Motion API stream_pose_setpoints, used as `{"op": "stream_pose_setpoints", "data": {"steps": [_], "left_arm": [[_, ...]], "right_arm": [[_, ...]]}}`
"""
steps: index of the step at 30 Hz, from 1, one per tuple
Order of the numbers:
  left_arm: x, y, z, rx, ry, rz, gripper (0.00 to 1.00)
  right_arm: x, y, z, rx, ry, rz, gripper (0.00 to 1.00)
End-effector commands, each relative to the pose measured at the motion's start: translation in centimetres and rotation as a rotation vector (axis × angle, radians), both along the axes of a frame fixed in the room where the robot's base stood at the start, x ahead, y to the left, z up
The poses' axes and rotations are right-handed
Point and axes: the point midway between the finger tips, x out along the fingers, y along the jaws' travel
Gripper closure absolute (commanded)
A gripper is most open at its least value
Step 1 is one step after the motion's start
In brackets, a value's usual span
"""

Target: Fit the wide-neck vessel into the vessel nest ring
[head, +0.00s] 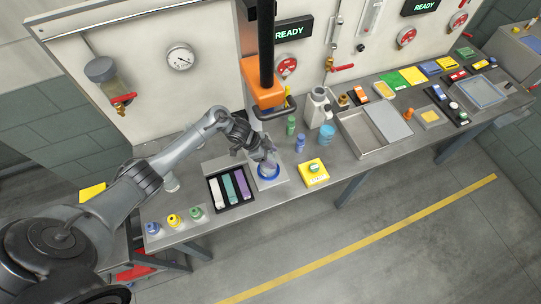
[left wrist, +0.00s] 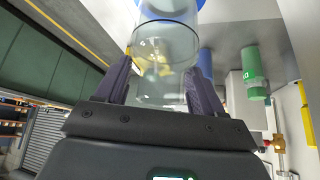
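The wide-neck vessel (head: 268,162) is clear glass and shows small in the head view. It also shows large in the left wrist view (left wrist: 165,62), between my finger pads. My left gripper (head: 259,151) is shut on it from the sides; its fingers also show in the left wrist view (left wrist: 160,82). The vessel nest ring (head: 269,177) is a blue ring on a pale square plate. The vessel is over the ring in the head view, and part of the blue ring shows behind the glass in the left wrist view (left wrist: 206,64). I cannot tell whether they touch. My right gripper is not in view.
A black tray (head: 214,205) with white, teal and purple strips lies left of the nest. A yellow block (head: 312,173) stands to the right. Green (head: 291,126) and blue-violet bottles (head: 300,143) stand behind. An orange-ended column (head: 263,90) hangs above the bench back.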

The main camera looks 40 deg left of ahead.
Motion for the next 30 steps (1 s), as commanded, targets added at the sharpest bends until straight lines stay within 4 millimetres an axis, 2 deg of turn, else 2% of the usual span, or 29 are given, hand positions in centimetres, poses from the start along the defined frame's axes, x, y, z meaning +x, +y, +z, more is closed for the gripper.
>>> {"op": "stream_pose_setpoints", "data": {"steps": [1, 6, 14, 19, 30], "left_arm": [[0.0, 0.0, 0.0, 0.001, -0.001, 0.001, 0.27], [0.0, 0.0, -0.1, 0.001, 0.001, 0.0, 0.02], [-0.1, 0.0, -0.2, 0.001, 0.004, 0.0, 0.02], [-0.3, 0.4, 0.5, 0.002, 0.001, -0.001, 0.02], [-2.3, 2.9, 5.4, 0.003, -0.001, -0.001, 0.02]], "right_arm": [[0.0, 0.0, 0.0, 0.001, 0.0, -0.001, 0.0], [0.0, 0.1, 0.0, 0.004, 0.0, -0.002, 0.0], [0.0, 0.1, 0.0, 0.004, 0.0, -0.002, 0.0], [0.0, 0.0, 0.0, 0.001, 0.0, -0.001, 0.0], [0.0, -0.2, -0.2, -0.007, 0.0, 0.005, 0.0]]}}
